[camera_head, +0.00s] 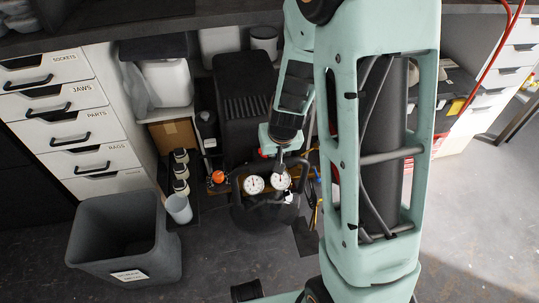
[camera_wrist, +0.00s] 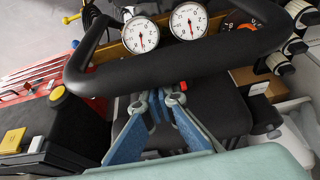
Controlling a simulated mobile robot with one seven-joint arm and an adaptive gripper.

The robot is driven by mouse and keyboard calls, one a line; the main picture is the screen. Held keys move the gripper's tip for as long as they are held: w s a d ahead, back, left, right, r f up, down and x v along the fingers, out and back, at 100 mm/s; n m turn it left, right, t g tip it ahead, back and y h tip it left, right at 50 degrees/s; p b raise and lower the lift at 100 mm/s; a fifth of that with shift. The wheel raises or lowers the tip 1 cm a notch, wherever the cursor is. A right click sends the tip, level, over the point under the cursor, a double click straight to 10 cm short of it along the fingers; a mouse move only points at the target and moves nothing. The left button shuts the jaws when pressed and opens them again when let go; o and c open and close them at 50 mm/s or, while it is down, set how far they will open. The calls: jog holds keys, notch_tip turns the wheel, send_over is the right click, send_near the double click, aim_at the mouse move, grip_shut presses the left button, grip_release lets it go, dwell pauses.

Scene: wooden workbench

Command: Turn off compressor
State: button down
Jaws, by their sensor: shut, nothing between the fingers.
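The compressor (camera_head: 240,85) is a black unit with a vented cover, standing on the floor under the bench. Two white dial gauges, the left one (camera_head: 253,184) and the right one (camera_head: 280,180), sit at its front. In the wrist view its black handle (camera_wrist: 185,67) crosses the picture below the gauges. A small red part (camera_wrist: 183,86) shows just below the handle, close beside the right fingertip; I cannot tell whether they touch. My gripper (camera_wrist: 158,102) is shut and empty, over the compressor. In the head view my gripper (camera_head: 281,162) partly covers the compressor behind the gauges.
A grey bin (camera_head: 124,240) and white drawers (camera_head: 62,110) stand at left. A red-and-black case (camera_wrist: 45,95) lies at left in the wrist view.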

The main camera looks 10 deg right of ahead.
jog(key=w+f+b, duration=0.1)
jog(key=w+f, duration=0.3)
jog(key=shift+w, duration=0.8)
